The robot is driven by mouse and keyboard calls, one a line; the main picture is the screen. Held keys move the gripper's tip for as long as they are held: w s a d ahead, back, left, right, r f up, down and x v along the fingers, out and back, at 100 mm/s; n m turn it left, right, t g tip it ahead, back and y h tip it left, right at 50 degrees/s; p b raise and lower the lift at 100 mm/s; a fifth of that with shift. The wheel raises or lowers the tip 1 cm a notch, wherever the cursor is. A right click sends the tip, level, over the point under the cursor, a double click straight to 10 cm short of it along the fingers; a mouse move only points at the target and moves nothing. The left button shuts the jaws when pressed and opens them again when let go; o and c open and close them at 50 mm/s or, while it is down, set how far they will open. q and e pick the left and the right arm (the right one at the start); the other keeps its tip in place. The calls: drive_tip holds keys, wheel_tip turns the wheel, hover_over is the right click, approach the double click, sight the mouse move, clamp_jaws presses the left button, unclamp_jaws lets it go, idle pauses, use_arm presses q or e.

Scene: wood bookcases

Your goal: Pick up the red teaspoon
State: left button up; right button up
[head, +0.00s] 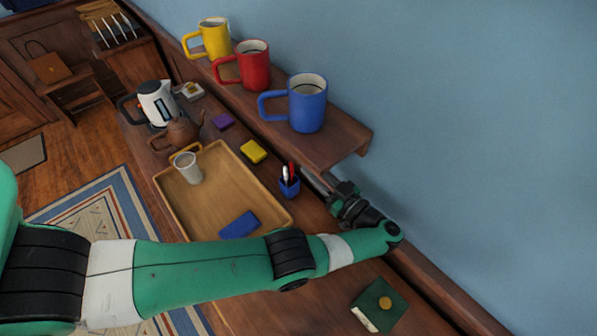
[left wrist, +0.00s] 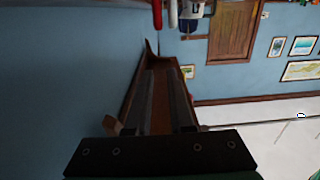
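A red handle (head: 292,169), likely the red teaspoon, stands in a small blue cup (head: 290,188) beside a white handle (head: 284,173). Only the upper part of the red item shows; its lower end is hidden in the cup. In the left wrist view, the red handle (left wrist: 157,13) and the white one (left wrist: 172,13) hang in from the top edge, beyond the fingertips. My left gripper (head: 314,181) is just right of the cup under the shelf. Its fingers (left wrist: 161,72) are apart with nothing between them. My right gripper is not in view.
A wall shelf (head: 335,140) with yellow, red and blue mugs (head: 308,103) overhangs the gripper. Left of the cup is a wooden tray (head: 218,188) with a glass and a blue block.

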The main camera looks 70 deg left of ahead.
use_arm(q)
drive_tip(key=b, duration=0.7)
approach(292, 177)
wheel_tip(292, 177, up, 3)
drive_tip(key=a, duration=0.2)
drive_tip(key=p+x, duration=0.4)
drive_tip(key=x, duration=0.3)
drive_tip(key=shift+s, duration=0.15)
drive_tip(key=shift+a, duration=0.1)
clamp_jaws()
